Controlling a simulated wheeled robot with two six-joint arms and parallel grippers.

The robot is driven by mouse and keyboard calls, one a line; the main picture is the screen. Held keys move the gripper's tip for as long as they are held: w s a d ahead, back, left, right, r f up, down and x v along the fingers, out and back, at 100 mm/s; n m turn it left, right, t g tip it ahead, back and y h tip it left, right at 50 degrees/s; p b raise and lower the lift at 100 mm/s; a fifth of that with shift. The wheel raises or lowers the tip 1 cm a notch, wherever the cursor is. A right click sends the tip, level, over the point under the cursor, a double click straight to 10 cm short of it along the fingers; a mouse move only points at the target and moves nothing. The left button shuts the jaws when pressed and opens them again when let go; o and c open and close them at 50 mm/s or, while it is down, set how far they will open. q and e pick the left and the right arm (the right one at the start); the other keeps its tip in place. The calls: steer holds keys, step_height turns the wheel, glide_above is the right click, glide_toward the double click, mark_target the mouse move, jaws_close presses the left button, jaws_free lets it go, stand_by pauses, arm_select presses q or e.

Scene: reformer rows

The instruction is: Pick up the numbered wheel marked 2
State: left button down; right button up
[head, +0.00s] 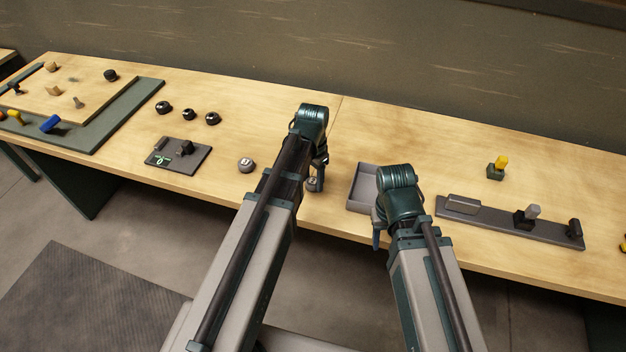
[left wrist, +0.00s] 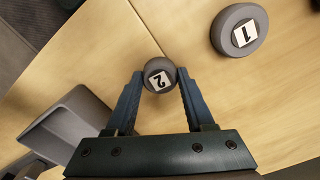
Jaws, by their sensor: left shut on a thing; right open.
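The wheel marked 2 (left wrist: 160,76) is a small grey disc with a white label, between the fingertips of my left gripper (left wrist: 158,84) in the left wrist view. The gripper is shut on it. In the head view my left gripper (head: 317,176) is at the table's front half, with the wheel (head: 312,182) partly hidden. I cannot tell whether the wheel touches the table. A larger grey wheel marked 1 (left wrist: 240,30) lies apart on the wood; it also shows in the head view (head: 246,165). My right gripper (head: 378,238) is open by the front edge, its fingertips mostly hidden.
A shallow grey tray (head: 356,192) sits between my arms; it also shows in the left wrist view (left wrist: 45,122). A dark plate (head: 165,160) with a small device and several black knobs (head: 187,115) lie left. A grey rail (head: 500,222) with blocks lies right. The back middle is clear.

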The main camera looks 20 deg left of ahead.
step_height(320, 180, up, 10)
steer(key=p, duration=0.9)
